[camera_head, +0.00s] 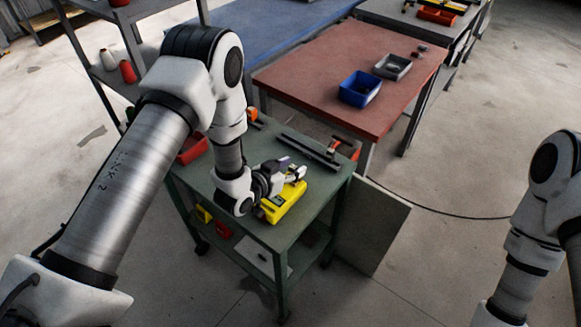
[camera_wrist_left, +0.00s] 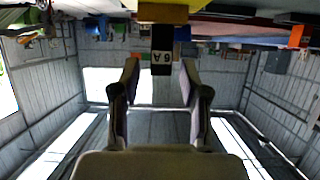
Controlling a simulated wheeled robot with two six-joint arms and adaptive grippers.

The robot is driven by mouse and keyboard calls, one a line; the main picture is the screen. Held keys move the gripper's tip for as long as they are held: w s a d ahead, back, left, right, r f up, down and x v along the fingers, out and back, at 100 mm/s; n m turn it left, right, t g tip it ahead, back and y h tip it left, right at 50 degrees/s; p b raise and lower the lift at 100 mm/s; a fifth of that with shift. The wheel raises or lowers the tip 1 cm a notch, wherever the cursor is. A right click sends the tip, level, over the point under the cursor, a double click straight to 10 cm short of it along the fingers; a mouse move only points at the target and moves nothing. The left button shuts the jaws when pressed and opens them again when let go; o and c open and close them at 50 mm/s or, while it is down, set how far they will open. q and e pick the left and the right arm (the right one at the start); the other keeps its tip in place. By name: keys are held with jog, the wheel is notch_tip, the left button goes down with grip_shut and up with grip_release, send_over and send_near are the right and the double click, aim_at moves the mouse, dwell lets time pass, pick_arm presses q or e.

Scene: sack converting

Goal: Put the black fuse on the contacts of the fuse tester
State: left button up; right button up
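The yellow fuse tester (camera_head: 283,203) lies on the green cart under my left gripper; its yellow body also shows at the top edge of the left wrist view (camera_wrist_left: 163,14). The black fuse (camera_wrist_left: 162,45), marked 6A, shows in the left wrist view against the yellow body. Whether it sits on the contacts cannot be told. My left gripper (camera_head: 291,169) is open, with one finger on each side of the fuse in the wrist view (camera_wrist_left: 159,82) and a gap on both sides. The fuse is not distinct in the head view. My right gripper is out of view.
The green cart (camera_head: 318,196) also carries a dark bar (camera_head: 308,150), a red bin (camera_head: 191,149) and orange-handled items. Behind it, a red-topped table (camera_head: 310,75) holds a blue bin (camera_head: 359,88) and a grey bin (camera_head: 392,67). A board (camera_head: 370,228) leans beside the cart.

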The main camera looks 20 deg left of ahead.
pick_arm(q)
jog(key=shift+r, duration=0.15)
jog(key=shift+r+p, duration=0.4)
jog(key=shift+p, duration=0.05)
jog(key=b+v, duration=0.3)
jog(key=v, duration=0.9)
jog(key=s+f+g, duration=0.2)
jog(key=s+f, duration=0.1)
jog(key=f, duration=0.1)
jog(key=s+f+n+g+y, duration=0.1)
jog(key=s+f+g, duration=0.1)
jog(key=s+f, duration=0.1)
jog(key=s+a+f+n+g+y, duration=0.1)
jog(key=s+f, duration=0.2)
jog(key=f, duration=0.2)
jog(key=shift+f+g, duration=0.35)
jog(key=shift+g, duration=0.05)
jog(key=s+a+f+n+g+y, duration=0.1)
jog(key=s+f+g, duration=0.2)
jog(key=s, duration=0.4)
jog(key=s+a+f+n+g+y, duration=0.1)
jog(key=s+f+g, duration=0.2)
jog(key=s, duration=0.5)
jog(key=shift+f+n+g+y, duration=0.3)
jog(key=shift+f+g+y, duration=0.1)
jog(key=shift+f, duration=0.35)
